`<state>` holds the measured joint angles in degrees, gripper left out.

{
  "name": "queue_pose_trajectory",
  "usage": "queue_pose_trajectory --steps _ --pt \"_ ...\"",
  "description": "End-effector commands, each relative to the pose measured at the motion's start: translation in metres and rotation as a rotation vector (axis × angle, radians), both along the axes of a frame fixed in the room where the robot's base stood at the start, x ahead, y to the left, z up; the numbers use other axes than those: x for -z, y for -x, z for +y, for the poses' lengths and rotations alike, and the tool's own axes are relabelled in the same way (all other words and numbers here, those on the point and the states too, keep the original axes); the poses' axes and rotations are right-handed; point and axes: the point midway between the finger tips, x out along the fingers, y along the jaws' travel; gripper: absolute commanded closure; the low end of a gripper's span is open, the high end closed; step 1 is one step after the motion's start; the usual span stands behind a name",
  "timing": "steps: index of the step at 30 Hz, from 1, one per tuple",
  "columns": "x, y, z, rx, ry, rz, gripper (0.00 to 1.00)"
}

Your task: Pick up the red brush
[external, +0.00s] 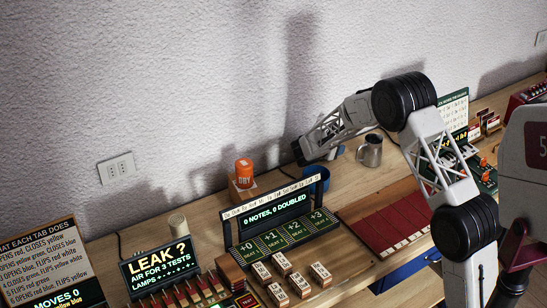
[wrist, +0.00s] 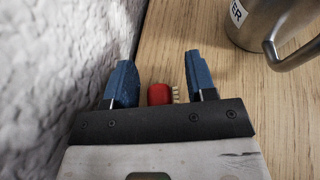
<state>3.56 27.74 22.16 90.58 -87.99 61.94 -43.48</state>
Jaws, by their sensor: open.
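The red brush (wrist: 159,94) shows in the wrist view, with a red body and a row of pale bristles (wrist: 176,94) on its right side. It is between the two blue fingers of my gripper (wrist: 161,82), which are apart, with a gap on each side of it. The lower part of the brush is hidden by the dark gripper body. In the external view my gripper (external: 300,152) is low by the wall at the back of the bench, and the brush cannot be made out there.
A metal mug (wrist: 268,22) stands right of my gripper in the wrist view, and at the back of the bench in the external view (external: 370,152). The wall (wrist: 60,70) is close on the left. A blue mug (external: 318,180) and an orange can (external: 244,172) stand nearby.

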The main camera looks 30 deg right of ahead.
Motion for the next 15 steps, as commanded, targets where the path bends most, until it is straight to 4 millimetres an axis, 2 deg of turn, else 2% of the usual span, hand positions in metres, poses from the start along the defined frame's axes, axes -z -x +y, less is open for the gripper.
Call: queue_pose_trajectory --steps 2,12,15 --pt "0.0001 0.0000 0.0001 0.000 0.000 0.000 0.49" --pt "0.0001 0.0001 0.0001 0.000 0.000 0.000 1.00" --pt "0.0001 0.0000 0.0001 0.000 0.000 0.000 1.00"
